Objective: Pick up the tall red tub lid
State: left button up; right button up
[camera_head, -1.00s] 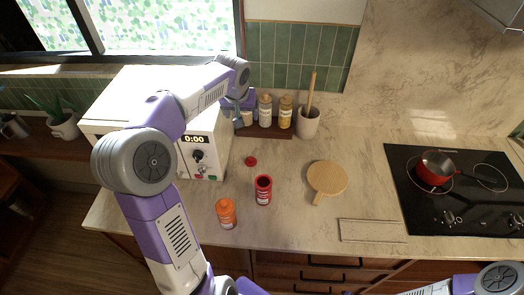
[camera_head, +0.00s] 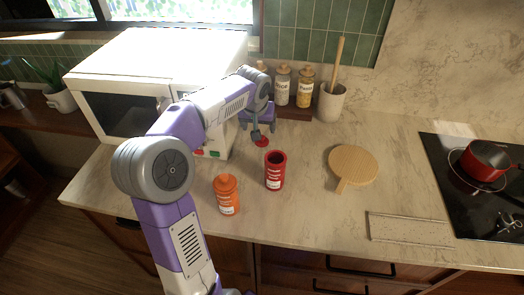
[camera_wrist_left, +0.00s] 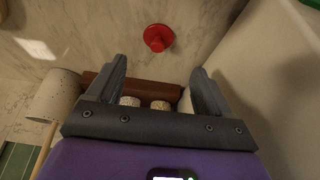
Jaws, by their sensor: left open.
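The red tub lid (camera_head: 262,141) lies on the counter beside the microwave, behind the open red tub (camera_head: 275,171). In the left wrist view the lid (camera_wrist_left: 158,38) shows as a red disc with a raised knob, lying beyond the fingertips. My left gripper (camera_head: 257,130) is above and just behind the lid in the head view, partly covering it. In the left wrist view its two fingers (camera_wrist_left: 160,75) are spread with nothing between them, apart from the lid. My right gripper is not in view.
The white microwave (camera_head: 150,85) stands close on the left. Jars (camera_head: 304,87) and a utensil crock (camera_head: 331,102) stand behind. A round wooden board (camera_head: 353,165) lies to the right.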

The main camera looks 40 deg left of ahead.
pick_arm(q)
jog(key=b+x, duration=0.1)
jog(key=x, duration=0.1)
jog(key=b+x, duration=0.1)
jog(key=x, duration=0.5)
jog(key=shift+w+d+b, duration=0.1)
jog(key=shift+d+b, duration=0.15)
jog(key=shift+b, duration=0.15)
jog(key=shift+r, duration=0.1)
jog(key=c, duration=1.1)
